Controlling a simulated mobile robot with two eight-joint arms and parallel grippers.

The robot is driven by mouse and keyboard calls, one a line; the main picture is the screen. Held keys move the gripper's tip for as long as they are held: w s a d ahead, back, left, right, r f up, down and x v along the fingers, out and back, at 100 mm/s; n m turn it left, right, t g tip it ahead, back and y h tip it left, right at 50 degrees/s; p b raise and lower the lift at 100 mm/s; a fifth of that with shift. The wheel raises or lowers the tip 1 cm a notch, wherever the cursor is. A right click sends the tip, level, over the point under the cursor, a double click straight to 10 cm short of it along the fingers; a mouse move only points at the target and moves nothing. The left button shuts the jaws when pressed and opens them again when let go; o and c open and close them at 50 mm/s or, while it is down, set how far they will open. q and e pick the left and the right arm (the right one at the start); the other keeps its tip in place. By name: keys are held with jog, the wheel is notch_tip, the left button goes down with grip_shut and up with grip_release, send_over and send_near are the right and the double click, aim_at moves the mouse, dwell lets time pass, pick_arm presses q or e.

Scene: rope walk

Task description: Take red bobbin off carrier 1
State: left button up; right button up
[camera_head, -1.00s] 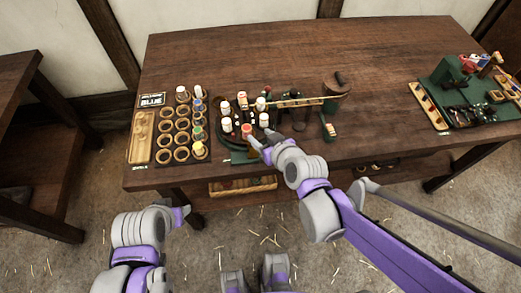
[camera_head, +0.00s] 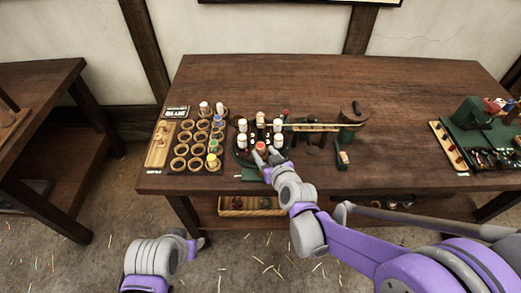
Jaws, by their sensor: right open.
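The red bobbin (camera_head: 261,147) shows as a red-topped spool at the front of the round carrier stand, among several white bobbins such as the front left one (camera_head: 242,141). My right gripper (camera_head: 264,158) is at the front of the stand, its fingers beside the red bobbin and partly covering it. It is open; I cannot tell whether the fingers touch the bobbin. The dark green carrier stand (camera_head: 238,157) is on the table. My left arm shows at the lower left, but its gripper fingers cannot be made out clearly.
A bobbin rack (camera_head: 189,165) with several rings, some holding bobbins, stands left of the carriers. A green tool tray (camera_head: 474,140) lies at far right. The back of the table (camera_head: 300,85) is clear.

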aim_at(262, 150)
jog(key=x, duration=0.4)
jog(key=shift+w+a+f, duration=0.1)
jog(key=shift+w+f, duration=0.05)
jog(key=shift+w, duration=0.1)
jog(key=shift+s, duration=0.1)
grip_shut()
